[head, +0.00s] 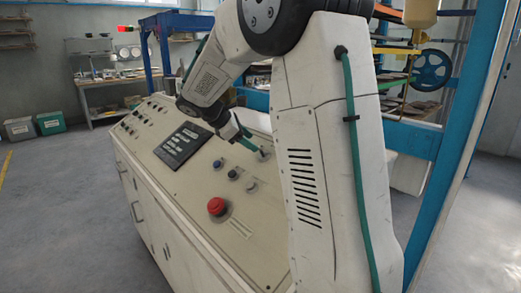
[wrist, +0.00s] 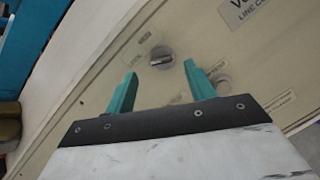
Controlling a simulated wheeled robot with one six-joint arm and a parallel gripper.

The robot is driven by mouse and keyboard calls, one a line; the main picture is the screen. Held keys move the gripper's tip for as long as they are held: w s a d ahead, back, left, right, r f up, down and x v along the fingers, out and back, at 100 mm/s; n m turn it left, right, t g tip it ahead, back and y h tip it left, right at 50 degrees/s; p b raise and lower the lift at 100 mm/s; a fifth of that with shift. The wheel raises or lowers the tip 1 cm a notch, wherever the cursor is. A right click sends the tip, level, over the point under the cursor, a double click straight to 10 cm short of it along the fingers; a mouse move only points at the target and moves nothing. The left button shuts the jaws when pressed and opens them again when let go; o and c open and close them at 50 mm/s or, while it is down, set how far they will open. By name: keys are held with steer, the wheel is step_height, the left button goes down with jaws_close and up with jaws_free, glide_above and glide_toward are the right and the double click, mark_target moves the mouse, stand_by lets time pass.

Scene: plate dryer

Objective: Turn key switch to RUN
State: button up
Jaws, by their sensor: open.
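The key switch (wrist: 161,57) is a round grey knob with a raised bar across it, set in the beige panel. In the wrist view it lies just beyond and between the tips of my gripper (wrist: 160,70). Its two teal fingers are open, one on each side, with nothing between them. I cannot tell how far the tips are from the panel. In the head view my gripper (head: 251,145) reaches down to the far right part of the console, close to a small grey knob (head: 265,154). The switch's position labels are too small to read.
A pale round fitting (wrist: 222,84) sits near the right finger. On the sloped console top are a red mushroom button (head: 216,206), a blue button (head: 217,163), a dark knob (head: 232,174) and a black display panel (head: 183,145). A blue frame (head: 450,150) stands at the right.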

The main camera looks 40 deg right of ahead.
mark_target(260, 148)
steer(key=x, duration=0.6)
steer(key=shift+d+f, duration=0.1)
steer(key=shift+c, duration=0.3)
steer(key=c, duration=0.9)
